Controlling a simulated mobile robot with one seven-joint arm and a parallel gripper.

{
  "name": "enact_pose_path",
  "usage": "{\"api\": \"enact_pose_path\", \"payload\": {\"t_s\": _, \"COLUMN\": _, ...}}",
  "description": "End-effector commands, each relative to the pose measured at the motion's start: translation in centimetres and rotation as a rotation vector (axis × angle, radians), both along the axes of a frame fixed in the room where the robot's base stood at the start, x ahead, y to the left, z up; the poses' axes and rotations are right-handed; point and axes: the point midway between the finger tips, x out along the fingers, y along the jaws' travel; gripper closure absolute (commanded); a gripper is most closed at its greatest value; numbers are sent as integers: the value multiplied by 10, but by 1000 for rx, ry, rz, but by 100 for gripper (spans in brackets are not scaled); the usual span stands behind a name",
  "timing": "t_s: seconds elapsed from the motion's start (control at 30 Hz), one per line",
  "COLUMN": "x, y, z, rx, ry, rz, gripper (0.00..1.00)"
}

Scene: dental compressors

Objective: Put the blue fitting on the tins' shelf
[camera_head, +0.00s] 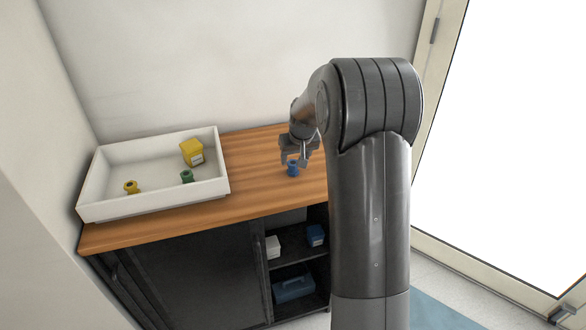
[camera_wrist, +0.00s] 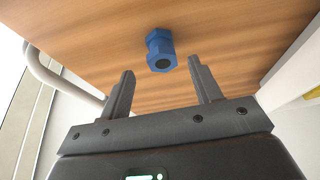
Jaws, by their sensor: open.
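The blue fitting (camera_head: 292,169) stands on the wooden worktop, right of the white tray. In the wrist view the blue fitting (camera_wrist: 160,48) is a hexagonal piece with a dark hole, just beyond the fingertips and roughly between them. My gripper (camera_head: 300,157) is open and empty above the fitting; its two fingers (camera_wrist: 161,80) are spread apart and do not visibly touch it. Below the worktop, an open shelf (camera_head: 295,256) carries a white box-like tin (camera_head: 273,246) and a blue one (camera_head: 315,235). My arm hides the right side of this shelf.
The white tray (camera_head: 150,207) holds a yellow box (camera_head: 192,151), a yellow fitting (camera_head: 131,187) and a green fitting (camera_head: 187,176). A blue toolbox (camera_head: 293,286) lies in the lower compartment. A dark cabinet door (camera_head: 200,280) covers the left side.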

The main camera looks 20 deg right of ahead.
Motion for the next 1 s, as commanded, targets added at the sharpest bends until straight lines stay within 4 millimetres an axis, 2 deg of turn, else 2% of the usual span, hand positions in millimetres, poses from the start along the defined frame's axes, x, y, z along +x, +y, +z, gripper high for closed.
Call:
{"api": "enact_pose_path", "payload": {"t_s": 0.33, "x": 15, "y": 3, "z": -42, "rx": 0, "ry": 3, "rz": -1, "gripper": 42}}
{"api": "enact_pose_path", "payload": {"t_s": 0.6, "x": 18, "y": 3, "z": -46, "rx": 0, "ry": -1, "rz": 0, "gripper": 42}}
{"api": "enact_pose_path", "payload": {"t_s": 1.0, "x": 18, "y": 3, "z": -46, "rx": 0, "ry": 0, "rz": 0, "gripper": 75}}
